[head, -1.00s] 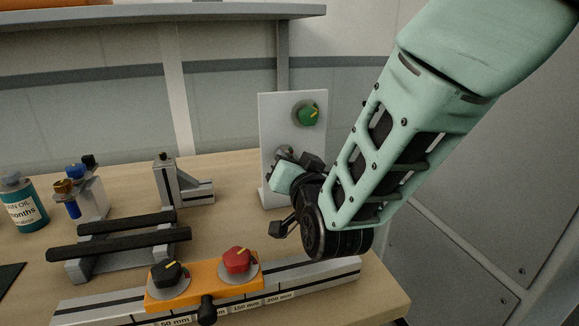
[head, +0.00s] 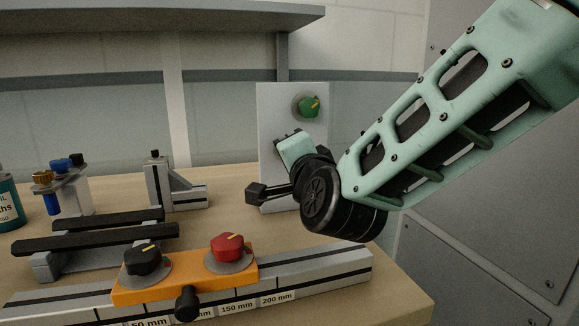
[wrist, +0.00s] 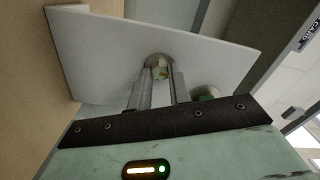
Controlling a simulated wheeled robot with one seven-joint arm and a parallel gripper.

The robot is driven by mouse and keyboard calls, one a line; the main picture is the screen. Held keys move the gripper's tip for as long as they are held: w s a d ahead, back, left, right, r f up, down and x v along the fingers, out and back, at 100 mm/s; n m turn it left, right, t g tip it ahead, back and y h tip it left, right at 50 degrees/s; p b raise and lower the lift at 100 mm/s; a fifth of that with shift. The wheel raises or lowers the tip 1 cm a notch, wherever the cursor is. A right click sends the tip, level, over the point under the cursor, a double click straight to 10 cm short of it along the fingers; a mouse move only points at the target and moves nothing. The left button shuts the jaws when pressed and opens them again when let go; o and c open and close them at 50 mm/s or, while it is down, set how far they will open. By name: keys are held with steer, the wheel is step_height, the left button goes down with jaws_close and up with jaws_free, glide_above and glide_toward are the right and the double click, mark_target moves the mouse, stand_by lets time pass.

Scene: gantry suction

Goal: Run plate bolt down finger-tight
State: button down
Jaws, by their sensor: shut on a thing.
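The upright pale plate (head: 270,110) stands at the back right of the bench; it also fills much of the wrist view (wrist: 110,40). In the wrist view the plate bolt (wrist: 160,72) shows as a small head with a light mark in front of a round grey collar. My gripper (wrist: 159,82) has its two fingers on either side of the bolt head and is shut on it. In the head view my gripper's dark body covers the lower part of the plate, so the bolt is hidden there.
A green knob (head: 308,106) sits higher on the plate. An orange block (head: 190,281) with a black knob (head: 142,259) and a red knob (head: 228,247) rides a rail in front. A grey bracket (head: 160,185) and dark bars (head: 95,236) stand left.

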stand_by(0.3)
steer(key=c, duration=1.3)
jaws_free()
steer(key=v, duration=1.5)
steer(key=shift+s+d+f+b, duration=0.1)
steer(key=shift+s+b, duration=0.1)
steer(key=shift+b, duration=0.15)
steer(key=shift+b+v, duration=0.55)
steer(key=shift+v, duration=0.5)
